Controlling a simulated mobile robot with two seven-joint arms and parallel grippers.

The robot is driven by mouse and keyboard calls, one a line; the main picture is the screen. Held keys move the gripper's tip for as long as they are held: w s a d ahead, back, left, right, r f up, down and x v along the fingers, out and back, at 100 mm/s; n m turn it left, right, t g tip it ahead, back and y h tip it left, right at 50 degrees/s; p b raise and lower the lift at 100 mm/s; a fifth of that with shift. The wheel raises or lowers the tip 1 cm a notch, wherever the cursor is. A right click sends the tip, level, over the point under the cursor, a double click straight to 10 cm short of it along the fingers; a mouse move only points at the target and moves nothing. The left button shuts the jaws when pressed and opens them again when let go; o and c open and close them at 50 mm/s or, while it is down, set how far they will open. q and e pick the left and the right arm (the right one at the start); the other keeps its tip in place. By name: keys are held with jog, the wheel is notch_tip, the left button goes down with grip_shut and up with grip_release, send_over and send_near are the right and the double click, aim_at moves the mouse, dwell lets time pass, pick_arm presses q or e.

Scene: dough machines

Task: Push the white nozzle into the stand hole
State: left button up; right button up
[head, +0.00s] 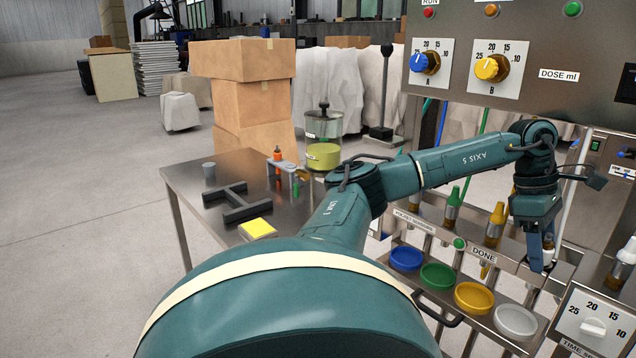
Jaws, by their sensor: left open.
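A white-tipped nozzle (627,252) stands at the right edge of the head view, partly cut off by the frame. A green nozzle (453,198) and a yellow nozzle (496,217) stand upright in a row on the steel machine to its left. My left gripper (542,262) points down in front of the machine, left of the white nozzle and apart from it. Its jaws are open, and I see nothing held between them. The hole for the white nozzle cannot be made out clearly. My right gripper is out of view.
Blue (406,258), green (438,276), yellow (474,297) and white dishes (515,320) line the lower shelf. A control panel (540,50) overhangs the machine. A steel table (185,180) at left holds a small rack (285,165) and a dark frame (238,203).

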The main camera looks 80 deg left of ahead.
pick_arm(q)
jog(key=shift+p, duration=0.65)
dwell(0.4)
jog(key=shift+c, duration=0.2)
jog(key=c, duration=1)
jog(key=o, duration=1.2)
